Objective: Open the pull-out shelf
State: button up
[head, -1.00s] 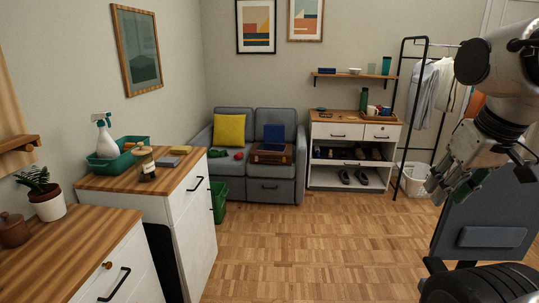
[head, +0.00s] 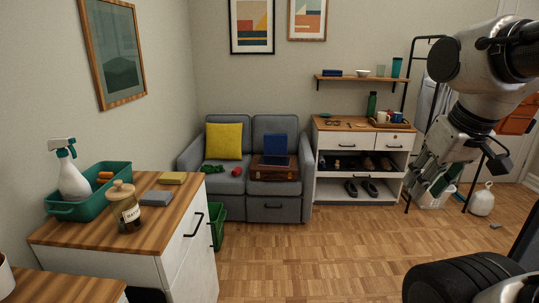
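A white cabinet with a wooden top (head: 345,124) stands against the back wall, right of the sofa. It has two drawer fronts, the left one (head: 343,140) with a dark handle. Below them, a shelf with dark shoes (head: 345,163) sits within the cabinet, and more shoes (head: 361,188) are at the bottom. I cannot tell for sure which part is the pull-out shelf; none visibly sticks out. My gripper (head: 432,183) hangs at the right of the picture, in front of the rack and apart from the cabinet. Its fingers look spread and empty.
A grey sofa (head: 280,208) stands left of the cabinet. A nearer white cabinet with a wooden top (head: 100,228) is at the left, with a green bin (head: 215,222) beyond it. The middle floor (head: 320,255) is clear.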

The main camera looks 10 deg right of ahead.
aim_at(330, 158)
jog(key=i+z, duration=0.35)
jog(key=i, duration=0.3)
jog(key=i+z, duration=0.35)
jog(key=i, duration=0.35)
jog(key=i+z, duration=0.15)
jog(key=i, duration=0.95)
jog(key=i+j+z, duration=0.15)
jog(key=i, duration=0.95)
jog(key=i+l, duration=0.1)
jog(key=i, duration=0.55)
jog(key=u, duration=0.05)
